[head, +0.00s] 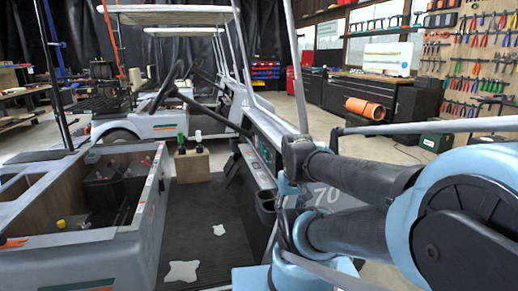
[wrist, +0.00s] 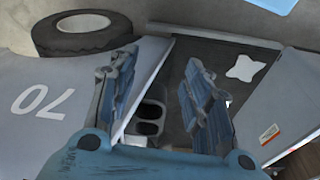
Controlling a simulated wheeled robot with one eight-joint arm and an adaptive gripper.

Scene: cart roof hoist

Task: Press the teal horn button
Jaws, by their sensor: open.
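The grey cart (head: 331,196) marked 70 has a dashboard (head: 262,152) with small greenish details; I cannot tell whether one is the teal horn button. The wrist view shows no teal button. My gripper (wrist: 162,60) is open and empty, its two blue fingers pointing over the cart's front edge and the dark floor mat. Dark cup holders (wrist: 149,120) show between the fingers, below them in the picture. In the head view my arm covers part of the cart's front, and the gripper is largely hidden behind its links.
The steering wheel (head: 168,86) and slanted roof posts (head: 272,70) stand around the dash. The dark floor mat (head: 215,255) carries white patches. A wooden block (head: 192,167) with green-topped items stands on it. A black tyre (wrist: 82,34) is left of the fingers.

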